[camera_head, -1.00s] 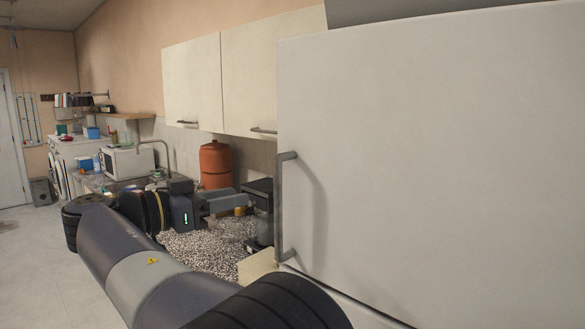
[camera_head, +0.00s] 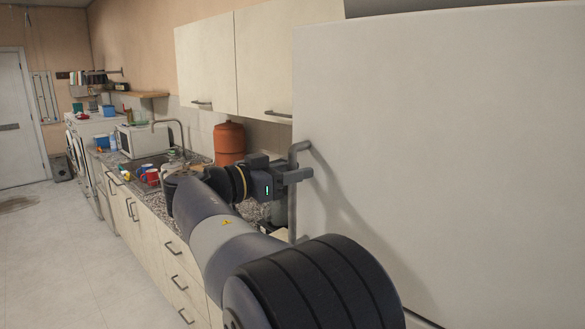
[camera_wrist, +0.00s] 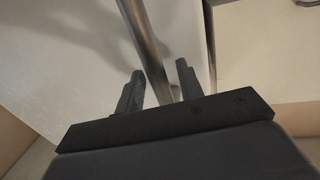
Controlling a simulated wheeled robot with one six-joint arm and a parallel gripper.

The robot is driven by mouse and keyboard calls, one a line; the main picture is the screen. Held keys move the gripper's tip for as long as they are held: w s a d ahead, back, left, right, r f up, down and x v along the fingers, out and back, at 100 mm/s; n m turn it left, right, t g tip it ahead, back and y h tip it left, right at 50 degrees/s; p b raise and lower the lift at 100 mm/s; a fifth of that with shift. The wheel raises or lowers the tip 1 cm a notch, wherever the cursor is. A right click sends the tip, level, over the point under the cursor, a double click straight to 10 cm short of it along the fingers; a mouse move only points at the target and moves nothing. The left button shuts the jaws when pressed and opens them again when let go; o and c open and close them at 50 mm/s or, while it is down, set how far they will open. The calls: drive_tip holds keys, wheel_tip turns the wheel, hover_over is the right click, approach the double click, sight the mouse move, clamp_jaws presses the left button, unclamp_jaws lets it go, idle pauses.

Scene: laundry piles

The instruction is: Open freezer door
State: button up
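The freezer door (camera_head: 440,130) is the large white panel filling the right of the head view, and it looks shut. Its grey vertical bar handle (camera_head: 299,148) is along the door's left edge. My gripper (camera_head: 304,174) is at the handle's upper part. In the wrist view the handle (camera_wrist: 146,40) runs down between the two dark fingers of my gripper (camera_wrist: 158,88). The fingers are apart, with space visible between them and the bar. The handle's lower part is partly hidden by my arm in the head view.
Wall cupboards (camera_head: 262,62) hang left of the freezer. Below them a speckled counter carries an orange canister (camera_head: 229,143), a sink with mugs and a microwave (camera_head: 143,140). Drawers (camera_head: 180,270) front the counter. The tiled floor (camera_head: 60,260) at the left is clear.

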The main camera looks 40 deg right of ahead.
drive_tip(key=shift+c, duration=0.6)
clamp_jaws()
